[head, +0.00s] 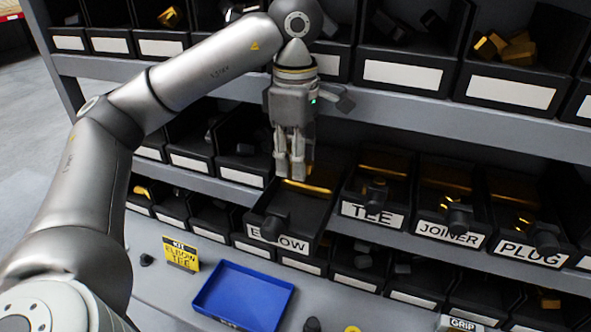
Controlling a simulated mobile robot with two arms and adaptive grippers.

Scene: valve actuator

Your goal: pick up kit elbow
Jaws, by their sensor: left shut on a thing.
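My left gripper (296,178) points straight down over the bin labelled ELBOW (277,241), its fingertips at the bin's opening. It is shut on a small part, taken to be the elbow, which the fingers mostly hide. A bit of orange shows beside the fingers. A yellow kit card (181,253) reading KIT, ELBOW, TEE stands on the counter. My right gripper is not in view.
Bins labelled TEE (373,215), JOINER (449,234) and PLUG (530,253) stand right of the ELBOW bin. A shelf edge (420,118) runs above them. An empty-looking blue tray (243,297) lies on the counter, with a small dark part (312,324) near it.

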